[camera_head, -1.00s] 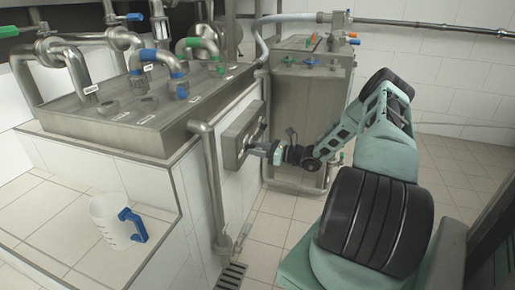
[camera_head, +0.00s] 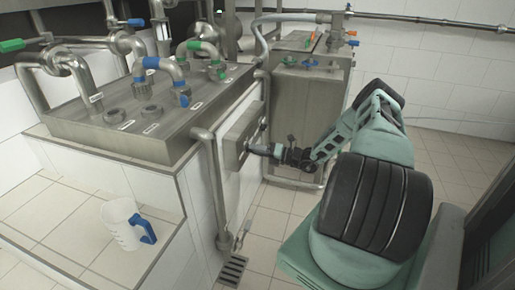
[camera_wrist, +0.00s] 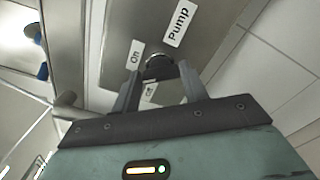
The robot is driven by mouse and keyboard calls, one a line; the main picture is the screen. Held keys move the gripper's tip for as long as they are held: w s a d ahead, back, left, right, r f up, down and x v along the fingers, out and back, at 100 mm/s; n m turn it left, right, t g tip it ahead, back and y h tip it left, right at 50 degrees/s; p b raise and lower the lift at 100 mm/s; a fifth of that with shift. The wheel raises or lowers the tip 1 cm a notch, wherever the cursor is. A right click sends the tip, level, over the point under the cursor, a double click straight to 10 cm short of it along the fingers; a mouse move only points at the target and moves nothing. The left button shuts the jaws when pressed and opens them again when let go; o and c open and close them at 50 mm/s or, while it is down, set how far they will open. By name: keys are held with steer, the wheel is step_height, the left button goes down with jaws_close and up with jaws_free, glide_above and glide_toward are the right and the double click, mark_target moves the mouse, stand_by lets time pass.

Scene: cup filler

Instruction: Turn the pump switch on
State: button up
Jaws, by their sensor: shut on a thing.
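The pump switch is a dark round knob (camera_wrist: 159,65) on a grey metal panel (camera_wrist: 115,35). Labels around it read "Pump" (camera_wrist: 180,23), "On" (camera_wrist: 136,54) and "Off" (camera_wrist: 149,92). My gripper (camera_wrist: 160,73) has one finger on each side of the knob and is shut on it. In the head view, my gripper (camera_head: 252,148) is at the face of the small metal switch box (camera_head: 236,138); the knob itself is hidden there.
A clear jug with a blue handle (camera_head: 118,232) stands on the tiled ledge at left. A metal counter (camera_head: 150,135) with pipes and blue and green valves is behind it. A vertical pipe (camera_head: 211,185) runs left of the switch box. A floor drain (camera_head: 232,270) lies below.

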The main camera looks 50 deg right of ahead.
steer(key=m+p, duration=0.1)
steer(key=m, duration=0.5)
steer(key=shift+d+f+m, duration=0.1)
steer(key=shift+f+m, duration=0.05)
steer(key=shift+m, duration=0.25)
stand_by(0.4)
steer(key=o, duration=1)
steer(key=v, duration=1.7)
steer(key=shift+s+d+p, duration=0.1)
steer(key=shift+s+p, duration=0.15)
steer(key=shift+p, duration=0.1)
